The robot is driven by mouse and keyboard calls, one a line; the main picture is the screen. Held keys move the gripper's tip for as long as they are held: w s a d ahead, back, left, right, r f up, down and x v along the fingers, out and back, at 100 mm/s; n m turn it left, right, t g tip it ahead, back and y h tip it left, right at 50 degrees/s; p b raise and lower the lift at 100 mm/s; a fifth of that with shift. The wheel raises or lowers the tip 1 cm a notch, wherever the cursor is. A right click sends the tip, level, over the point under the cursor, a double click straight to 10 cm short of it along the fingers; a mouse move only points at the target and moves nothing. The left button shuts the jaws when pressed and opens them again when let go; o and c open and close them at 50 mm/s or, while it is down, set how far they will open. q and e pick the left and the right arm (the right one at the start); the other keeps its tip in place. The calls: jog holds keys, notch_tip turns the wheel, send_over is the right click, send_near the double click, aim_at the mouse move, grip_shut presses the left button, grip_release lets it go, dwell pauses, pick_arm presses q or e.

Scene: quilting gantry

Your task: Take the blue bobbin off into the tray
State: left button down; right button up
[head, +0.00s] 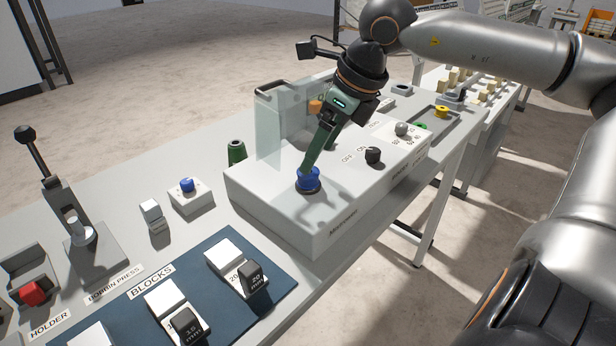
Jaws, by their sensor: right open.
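The blue bobbin (309,182) sits on the top of the white machine housing, near its left front end. My right gripper (307,170) reaches down from the upper right, with its green fingers right at the top of the bobbin. Its jaws are open; I cannot tell whether they touch the bobbin. A shallow grey tray (427,114) lies at the back right, beyond the housing, with a yellow bobbin (441,111) and a green one (421,126) at it. My left gripper is not in view.
A clear guard panel (275,130) stands on the housing just behind the bobbin. A grey ball knob (402,129) and a black dial (373,155) stand to its right. A dark green spool (237,152) and a blue-topped box (189,193) are on the left.

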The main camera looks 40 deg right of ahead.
aim_at(314, 173)
jog(key=x, duration=0.3)
jog(key=shift+w+f, duration=0.1)
jog(key=shift+f, duration=0.2)
jog(key=shift+w+f, duration=0.3)
jog(key=shift+f, duration=0.3)
grip_shut()
jog(key=shift+r, duration=0.15)
